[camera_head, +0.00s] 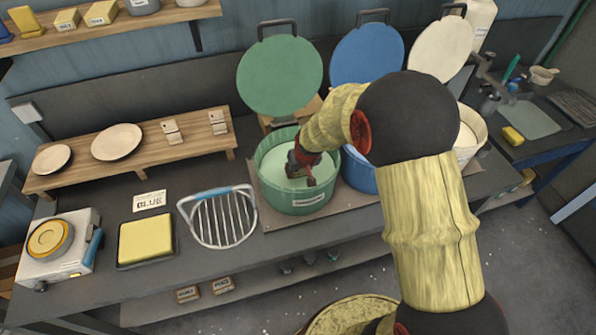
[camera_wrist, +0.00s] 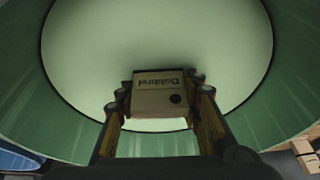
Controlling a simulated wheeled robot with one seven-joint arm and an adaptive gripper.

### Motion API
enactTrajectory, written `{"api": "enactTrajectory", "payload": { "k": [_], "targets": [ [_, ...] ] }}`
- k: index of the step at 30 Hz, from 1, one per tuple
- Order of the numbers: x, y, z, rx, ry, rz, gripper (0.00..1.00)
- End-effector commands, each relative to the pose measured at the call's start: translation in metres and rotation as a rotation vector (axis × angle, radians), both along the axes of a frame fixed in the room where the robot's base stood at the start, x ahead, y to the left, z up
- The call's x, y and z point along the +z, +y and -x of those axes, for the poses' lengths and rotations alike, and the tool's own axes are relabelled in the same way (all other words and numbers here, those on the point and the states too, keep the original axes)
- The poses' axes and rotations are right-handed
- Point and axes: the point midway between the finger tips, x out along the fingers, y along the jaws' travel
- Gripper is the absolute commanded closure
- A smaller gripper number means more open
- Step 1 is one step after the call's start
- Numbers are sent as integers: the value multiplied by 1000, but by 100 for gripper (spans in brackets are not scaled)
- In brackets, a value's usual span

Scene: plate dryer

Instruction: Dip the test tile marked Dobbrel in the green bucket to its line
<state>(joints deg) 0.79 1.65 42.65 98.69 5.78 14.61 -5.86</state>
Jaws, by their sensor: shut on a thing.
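My gripper (camera_head: 304,164) reaches down inside the green bucket (camera_head: 300,203), which holds pale liquid. In the wrist view the gripper (camera_wrist: 159,100) is shut on the test tile (camera_wrist: 150,97). The tile's upper face reads "Dobbrel", upside down in this view, and has a dark round spot. The tile is over the pale liquid (camera_wrist: 85,50), inside the bucket's green wall (camera_wrist: 262,110). The tile's lower part and its line do not show, so I cannot tell whether it touches the liquid. In the head view the gripper and arm hide most of the tile.
The green lid (camera_head: 280,75) stands up behind the bucket. A blue bucket (camera_head: 358,172) and a white bucket (camera_head: 470,135) stand to the right, partly behind my arm. A wire rack (camera_head: 220,218), a yellow pad (camera_head: 146,238) and a white device (camera_head: 62,262) lie left.

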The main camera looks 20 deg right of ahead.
Motion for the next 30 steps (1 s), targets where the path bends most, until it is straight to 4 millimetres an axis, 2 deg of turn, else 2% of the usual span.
{"api": "enactTrajectory", "payload": {
  "k": [8,30],
  "targets": [
    [2,0,0,0,-1,0,93],
    [42,0,0,0,-1,0,93]
  ]
}}
